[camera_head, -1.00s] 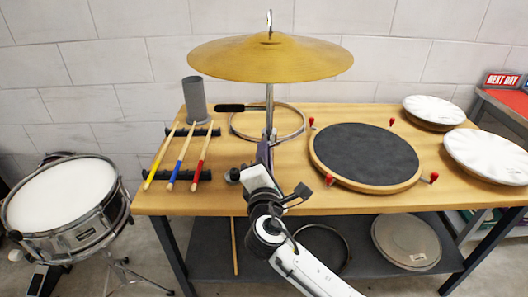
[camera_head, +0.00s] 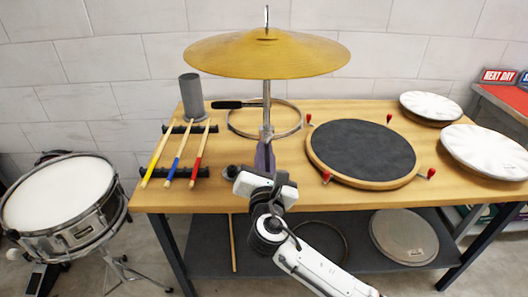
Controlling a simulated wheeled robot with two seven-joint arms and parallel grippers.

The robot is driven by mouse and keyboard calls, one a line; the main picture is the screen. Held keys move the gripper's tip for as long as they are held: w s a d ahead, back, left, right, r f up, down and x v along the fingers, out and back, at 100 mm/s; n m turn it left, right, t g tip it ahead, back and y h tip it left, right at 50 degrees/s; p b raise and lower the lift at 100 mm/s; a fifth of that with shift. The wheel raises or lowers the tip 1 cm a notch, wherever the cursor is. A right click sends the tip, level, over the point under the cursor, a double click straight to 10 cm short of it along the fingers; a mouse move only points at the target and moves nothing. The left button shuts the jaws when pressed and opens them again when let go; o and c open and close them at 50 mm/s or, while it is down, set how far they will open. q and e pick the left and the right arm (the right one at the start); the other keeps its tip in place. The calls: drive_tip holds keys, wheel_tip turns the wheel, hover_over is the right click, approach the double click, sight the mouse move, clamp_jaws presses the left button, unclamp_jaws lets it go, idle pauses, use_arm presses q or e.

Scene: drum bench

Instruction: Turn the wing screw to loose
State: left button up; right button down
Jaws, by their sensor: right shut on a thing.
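The gold cymbal (camera_head: 266,55) sits level on its upright metal stand (camera_head: 266,100) at the back of the wooden bench. My right gripper (camera_head: 265,148) reaches in from the front with its fingers at the stand's lower post. It is shut there on the wing screw, which is hidden behind the fingers and wrist. I cannot make out the screw's angle. My left gripper is out of view.
A practice pad (camera_head: 362,152) with red-knobbed clamps lies right of the stand. Three drumsticks (camera_head: 182,155) rest on a black rack at left, near a grey cylinder (camera_head: 191,97). White drum heads (camera_head: 488,150) lie at right.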

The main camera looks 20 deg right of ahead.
drive_tip(key=shift+f, duration=0.1)
idle(0.4)
drive_tip(key=c, duration=1.9)
unclamp_jaws()
drive_tip(key=shift+o, duration=0.2)
drive_tip(key=v, duration=1)
drive_tip(key=shift+s+b, duration=0.2)
drive_tip(key=shift+b, duration=0.25)
